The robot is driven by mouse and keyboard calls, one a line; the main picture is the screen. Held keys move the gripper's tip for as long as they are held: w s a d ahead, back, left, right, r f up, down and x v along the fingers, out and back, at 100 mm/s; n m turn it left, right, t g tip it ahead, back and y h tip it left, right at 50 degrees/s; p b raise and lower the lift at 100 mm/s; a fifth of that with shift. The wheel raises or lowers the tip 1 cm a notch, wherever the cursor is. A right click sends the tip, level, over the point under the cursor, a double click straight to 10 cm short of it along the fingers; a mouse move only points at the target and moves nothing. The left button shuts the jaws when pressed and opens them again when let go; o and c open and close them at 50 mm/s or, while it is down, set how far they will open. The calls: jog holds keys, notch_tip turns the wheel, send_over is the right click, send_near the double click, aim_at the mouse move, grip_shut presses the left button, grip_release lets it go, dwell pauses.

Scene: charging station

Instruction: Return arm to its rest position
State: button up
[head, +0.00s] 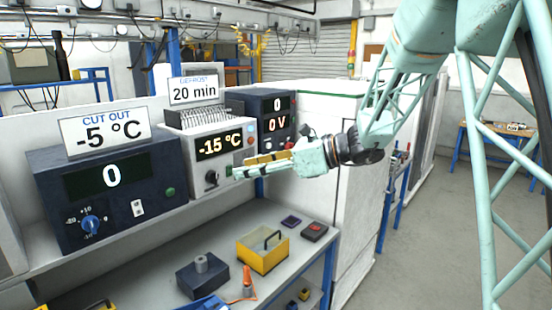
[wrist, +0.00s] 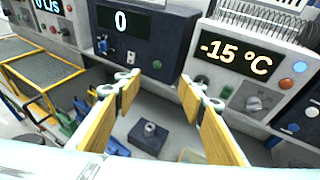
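My gripper (head: 243,167) is at the end of my pale green arm, which reaches in from the upper right in the head view. It is held out in front of the white panel unit reading -15 °C (head: 213,146), above the bench. In the wrist view my gripper (wrist: 160,85) has its two yellow-padded fingers well apart with nothing between them. Whether a fingertip touches the unit's front is hard to tell in the head view; the wrist view shows space ahead of the fingers.
A dark unit reading 0 (head: 112,190) stands left, another dark unit reading 0 V (head: 276,128) right. Below, the bench holds a dark block with a knob (head: 202,275), a yellow box (head: 262,250) and small parts.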

jog(key=s+d+n+g+h, duration=0.15)
jog(key=s+n, duration=0.25)
jog(key=s, duration=0.5)
jog(key=s+d+r+n+h+b, duration=0.1)
jog(key=s+d+n+h, duration=0.15)
jog(key=s, duration=0.75)
jog(key=s+d+n+g+h, duration=0.1)
jog(key=s+d+n+h, duration=0.2)
jog(key=s, duration=0.6)
jog(key=s+d+f+n+t+h+b, duration=0.1)
jog(key=s+d+f+n+h, duration=0.1)
jog(key=s+d+n, duration=0.4)
jog(key=s+d+f+n+t+h+b, duration=0.1)
jog(key=s+d+n+h, duration=0.3)
jog(key=s+d, duration=1.2)
jog(key=shift+s+f+n+h, duration=0.4)
jog(key=shift+s+f+n, duration=0.35)
jog(key=shift+n, duration=0.2)
